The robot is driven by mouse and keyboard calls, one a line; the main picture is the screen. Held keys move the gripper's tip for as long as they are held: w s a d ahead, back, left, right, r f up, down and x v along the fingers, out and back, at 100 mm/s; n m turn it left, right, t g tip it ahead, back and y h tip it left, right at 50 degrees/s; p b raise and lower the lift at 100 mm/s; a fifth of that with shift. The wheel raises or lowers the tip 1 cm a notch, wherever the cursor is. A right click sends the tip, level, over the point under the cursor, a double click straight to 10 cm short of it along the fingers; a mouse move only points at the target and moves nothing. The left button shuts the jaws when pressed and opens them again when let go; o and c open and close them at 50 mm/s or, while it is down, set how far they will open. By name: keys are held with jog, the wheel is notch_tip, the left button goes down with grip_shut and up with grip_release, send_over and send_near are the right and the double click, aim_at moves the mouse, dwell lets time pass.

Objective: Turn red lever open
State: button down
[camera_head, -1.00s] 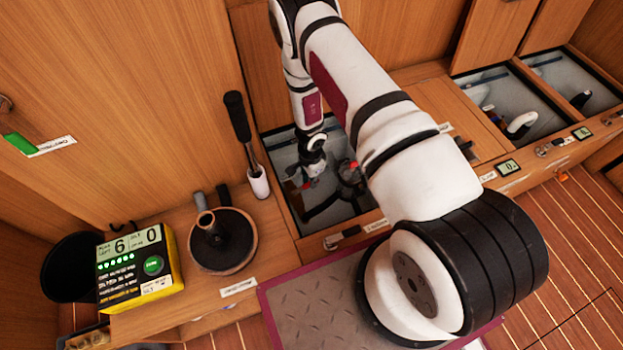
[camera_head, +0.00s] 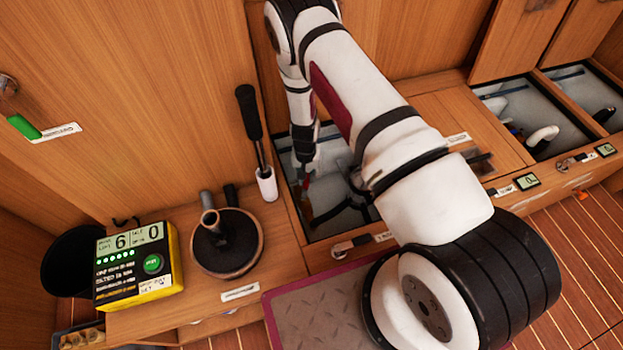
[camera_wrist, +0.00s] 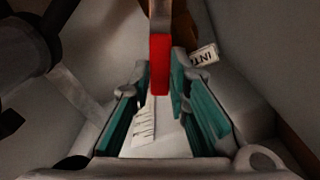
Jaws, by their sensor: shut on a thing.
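The red lever (camera_wrist: 160,64) shows in the wrist view at upper middle, its red end reaching down between the teal-padded fingers of my gripper (camera_wrist: 157,92). My gripper is shut on this lever. In the head view a small red spot, likely the lever (camera_head: 306,181), shows inside the open floor compartment (camera_head: 325,225) below my wrist. My fingers there are too small and dark to make out. My arm covers the right part of this compartment.
A white label (camera_wrist: 204,55) sits beside the lever. A black-handled lever (camera_head: 250,120) in a white socket stands left of the compartment. A yellow counter box (camera_head: 137,265) and a round black fitting (camera_head: 227,242) are further left. More open compartments (camera_head: 530,115) lie at right.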

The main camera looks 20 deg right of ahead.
jog(key=a+n, duration=0.2)
jog(key=n, duration=0.1)
jog(key=shift+w+b, duration=0.3)
jog(key=shift+b, duration=0.05)
jog(key=shift+a+n, duration=0.5)
jog(key=shift+n, duration=0.7)
jog(key=shift+a, duration=0.1)
jog(key=c, duration=1.5)
grip_release()
notch_tip(320, 180, up, 12)
jog(key=shift+f, duration=0.1)
